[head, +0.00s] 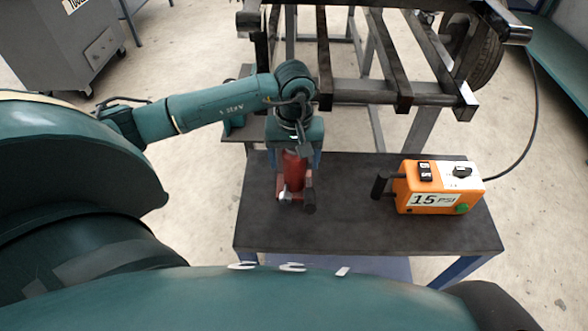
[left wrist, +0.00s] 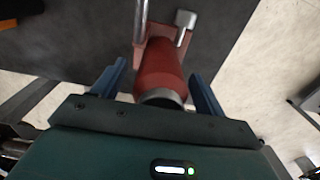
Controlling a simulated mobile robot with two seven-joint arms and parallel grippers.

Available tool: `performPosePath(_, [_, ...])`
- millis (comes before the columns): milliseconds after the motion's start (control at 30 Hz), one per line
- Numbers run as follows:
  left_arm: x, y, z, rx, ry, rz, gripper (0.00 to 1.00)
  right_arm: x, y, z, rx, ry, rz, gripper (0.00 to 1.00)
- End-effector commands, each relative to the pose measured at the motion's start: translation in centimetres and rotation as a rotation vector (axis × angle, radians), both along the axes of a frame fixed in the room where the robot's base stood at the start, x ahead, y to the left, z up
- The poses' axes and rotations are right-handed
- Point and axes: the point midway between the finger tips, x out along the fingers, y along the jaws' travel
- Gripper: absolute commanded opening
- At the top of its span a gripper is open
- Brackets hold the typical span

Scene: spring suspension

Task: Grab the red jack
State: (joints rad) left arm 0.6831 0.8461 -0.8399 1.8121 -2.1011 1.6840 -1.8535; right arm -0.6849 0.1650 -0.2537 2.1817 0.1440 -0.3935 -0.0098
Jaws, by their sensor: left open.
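The red jack (head: 294,172) stands on the dark table at its left part, below my left gripper. In the left wrist view the jack (left wrist: 158,70) has a red cylindrical body, a silver collar and a flat base. My left gripper (head: 297,152) comes down over it from above. In the left wrist view the open fingers of my left gripper (left wrist: 158,85) are on either side of the jack's body, with a gap visible on each side. The jack's upper part is hidden by my wrist in the head view. My right gripper is not in view.
The dark table (head: 350,230) also bears an orange and white pressure box (head: 436,187) with a black handle, to the right. A metal frame (head: 390,92) stands behind, near a tire (head: 475,55). The table's middle is clear.

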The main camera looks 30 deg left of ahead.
Motion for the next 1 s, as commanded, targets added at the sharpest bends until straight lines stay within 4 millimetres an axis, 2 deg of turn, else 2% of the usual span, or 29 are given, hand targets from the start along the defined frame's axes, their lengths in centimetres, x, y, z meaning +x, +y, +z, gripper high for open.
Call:
performPosePath(100, [0.02, -0.01, 0.03, 0.0, 0.0, 0.0, 0.71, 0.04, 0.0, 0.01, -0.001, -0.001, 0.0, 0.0])
performPosePath(900, [0.02, 0.01, 0.09, 0.0, 0.0, 0.001, 0.06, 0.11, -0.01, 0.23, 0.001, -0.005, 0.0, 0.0])
performPosePath(1000, [0.02, 0.01, 0.09, 0.0, 0.0, 0.001, 0.0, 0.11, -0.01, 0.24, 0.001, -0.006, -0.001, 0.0])
